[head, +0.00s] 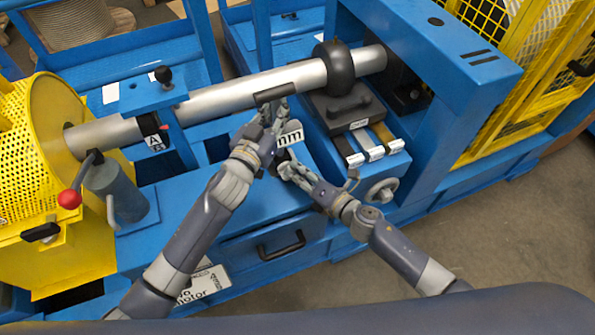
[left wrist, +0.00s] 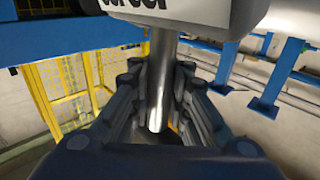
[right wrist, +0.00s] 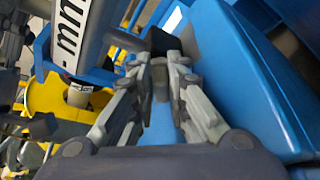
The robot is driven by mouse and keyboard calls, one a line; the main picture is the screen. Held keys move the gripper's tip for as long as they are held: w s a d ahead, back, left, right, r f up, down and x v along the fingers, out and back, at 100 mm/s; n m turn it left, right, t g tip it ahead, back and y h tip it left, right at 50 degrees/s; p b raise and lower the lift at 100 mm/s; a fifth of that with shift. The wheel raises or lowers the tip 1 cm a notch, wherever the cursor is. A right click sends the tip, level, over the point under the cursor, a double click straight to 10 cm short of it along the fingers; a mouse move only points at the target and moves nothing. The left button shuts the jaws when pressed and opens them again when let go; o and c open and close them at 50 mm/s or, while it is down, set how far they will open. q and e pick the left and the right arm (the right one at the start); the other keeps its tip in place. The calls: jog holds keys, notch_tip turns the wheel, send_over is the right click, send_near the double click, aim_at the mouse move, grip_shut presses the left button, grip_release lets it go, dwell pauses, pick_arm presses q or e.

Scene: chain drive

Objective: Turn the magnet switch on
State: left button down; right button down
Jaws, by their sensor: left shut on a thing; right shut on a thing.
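My left gripper (head: 270,117) is the higher one, below the big metal shaft (head: 235,95). In the left wrist view its fingers (left wrist: 160,105) close around a bright metal rod (left wrist: 158,85). The rod runs up to a pale body (left wrist: 190,15) with dark lettering, partly cut off. My right gripper (head: 284,165) is just below and right of the left one, by a white plate (head: 291,138) marked "mm". In the right wrist view its fingertips (right wrist: 160,75) close on a small dark part (right wrist: 161,42). I cannot tell for sure which part is the magnet switch; the grippers hide much there.
A dark bar (head: 275,94) lies against the shaft. A red-knobbed lever (head: 69,199) stands at left. A drawer handle (head: 281,245) sticks out in front.

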jog(key=shift+w+d+f+m, duration=0.2)
jog(key=shift+d+f+m, duration=0.05)
jog(key=shift+d+m, duration=0.25)
jog(key=c, duration=1.6)
grip_release()
jog(key=shift+o, duration=0.2)
jog(key=shift+s+a, duration=0.1)
jog(key=shift+a, duration=0.05)
jog(key=shift+r+y, duration=0.1)
jog(key=shift+y, duration=0.2)
jog(key=shift+s, duration=0.2)
jog(key=shift+v, duration=3.85)
jog(key=shift+c, duration=0.2)
